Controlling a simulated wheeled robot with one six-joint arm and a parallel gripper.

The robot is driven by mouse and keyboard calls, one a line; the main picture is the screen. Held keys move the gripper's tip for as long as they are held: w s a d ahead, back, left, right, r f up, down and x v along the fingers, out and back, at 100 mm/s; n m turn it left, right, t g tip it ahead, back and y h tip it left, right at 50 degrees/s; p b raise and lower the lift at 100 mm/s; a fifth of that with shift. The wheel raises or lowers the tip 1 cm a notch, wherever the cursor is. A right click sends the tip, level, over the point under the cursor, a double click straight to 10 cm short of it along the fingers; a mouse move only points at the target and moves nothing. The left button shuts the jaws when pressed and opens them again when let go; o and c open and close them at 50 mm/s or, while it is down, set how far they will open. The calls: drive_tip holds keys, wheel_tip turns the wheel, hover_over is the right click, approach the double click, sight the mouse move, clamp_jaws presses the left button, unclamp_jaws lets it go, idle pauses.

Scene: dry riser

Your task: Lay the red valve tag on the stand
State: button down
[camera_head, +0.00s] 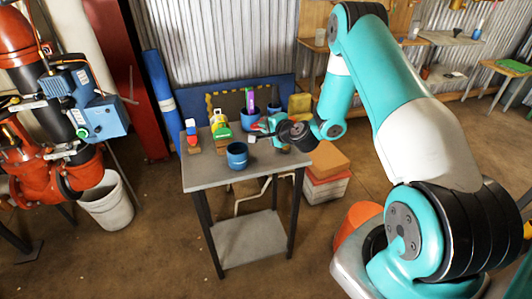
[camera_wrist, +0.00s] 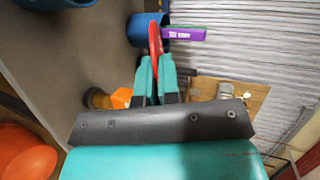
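A thin red piece, which looks like the red valve tag (camera_wrist: 154,40), sticks out from between my gripper's teal fingertips (camera_wrist: 153,64) in the wrist view. The fingers are close together on it, and its lower end is hidden between them. In the head view my gripper (camera_head: 262,128) is over the back right of a grey metal table (camera_head: 210,175), near a blue cup (camera_head: 250,119) holding a purple and green item (camera_head: 250,98). The purple item (camera_wrist: 187,33) is just beyond the tag in the wrist view. No separate stand is clearly recognisable; the table may be it.
An empty-looking blue cup (camera_head: 237,157) stands near the table's front. A red, white and blue item (camera_head: 191,132) and a green-yellow item (camera_head: 220,128) stand at the back left. A yellow container (camera_head: 299,105) is at the back right. The table's front left is clear.

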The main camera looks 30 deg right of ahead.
sight(269, 165)
drive_tip(key=shift+m, duration=0.3)
drive_tip(key=f+b, duration=0.2)
drive_tip(key=f, duration=0.2)
drive_tip(key=s+f+b, duration=0.1)
drive_tip(key=f+b, duration=0.2)
drive_tip(key=f, duration=0.1)
drive_tip(key=f+b, duration=0.2)
drive_tip(key=f, duration=0.2)
drive_tip(key=shift+s+f+b, duration=0.3)
drive_tip(key=shift+s+b, duration=0.05)
drive_tip(key=shift+s, duration=0.05)
drive_tip(key=shift+r, duration=0.1)
drive_tip(key=c, duration=1.5)
unclamp_jaws()
drive_tip(key=shift+s, duration=0.1)
